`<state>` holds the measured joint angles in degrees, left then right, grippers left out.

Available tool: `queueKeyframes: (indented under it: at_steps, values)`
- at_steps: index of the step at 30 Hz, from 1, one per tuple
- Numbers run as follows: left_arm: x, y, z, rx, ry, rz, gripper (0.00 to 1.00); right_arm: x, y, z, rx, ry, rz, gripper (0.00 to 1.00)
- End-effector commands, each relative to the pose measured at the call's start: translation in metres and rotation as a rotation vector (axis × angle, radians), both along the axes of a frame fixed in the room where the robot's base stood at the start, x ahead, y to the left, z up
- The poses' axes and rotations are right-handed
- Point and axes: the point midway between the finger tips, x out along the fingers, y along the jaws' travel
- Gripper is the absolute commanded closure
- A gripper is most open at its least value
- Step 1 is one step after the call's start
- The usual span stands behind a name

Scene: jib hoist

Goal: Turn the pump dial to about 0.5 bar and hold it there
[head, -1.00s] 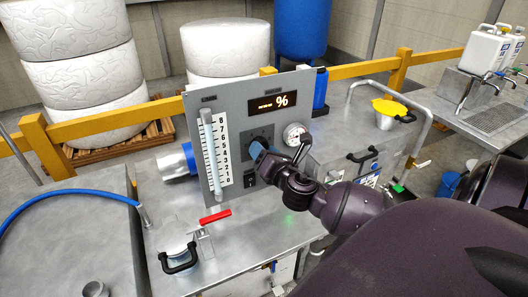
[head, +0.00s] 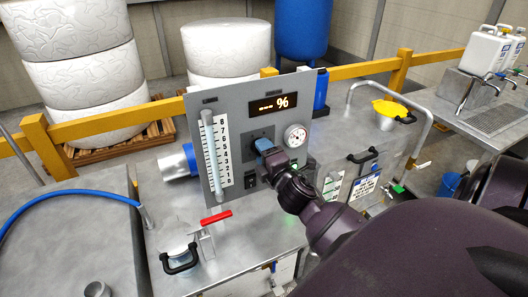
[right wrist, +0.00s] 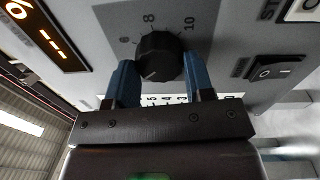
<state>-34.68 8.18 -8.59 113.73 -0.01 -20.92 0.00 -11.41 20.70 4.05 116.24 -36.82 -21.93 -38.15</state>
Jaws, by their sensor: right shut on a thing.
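The pump dial is a black round knob (right wrist: 160,57) on the grey panel, with 6, 8 and 10 printed around it. My right gripper (right wrist: 162,75) has its blue fingers on either side of the knob and is shut on it. In the head view the right gripper (head: 264,147) is at the panel and hides most of the dial. A round white gauge (head: 295,135) is just right of it; its reading is too small to tell. My left gripper is not in view.
The panel (head: 235,105) also carries a % display (head: 273,103) and a tall numbered scale (head: 215,150). A black rocker switch (right wrist: 275,71) sits beside the dial. A red-handled lever (head: 216,217) and a blue hose (head: 75,194) are to the left.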

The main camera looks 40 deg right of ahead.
Motion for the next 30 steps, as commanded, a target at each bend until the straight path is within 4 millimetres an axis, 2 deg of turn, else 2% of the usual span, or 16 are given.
queueKeyframes:
  at_steps: [12,29,30]
  values:
    - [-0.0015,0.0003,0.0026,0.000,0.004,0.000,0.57,0.0002,0.0003,0.0002,0.187,-0.058,-0.001,0.75]
    - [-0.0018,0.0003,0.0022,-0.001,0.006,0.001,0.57,0.0003,0.0002,0.0002,0.214,-0.067,0.000,0.75]
    - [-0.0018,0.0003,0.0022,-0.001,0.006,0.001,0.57,0.0003,0.0002,0.0002,0.214,-0.067,0.000,0.49]
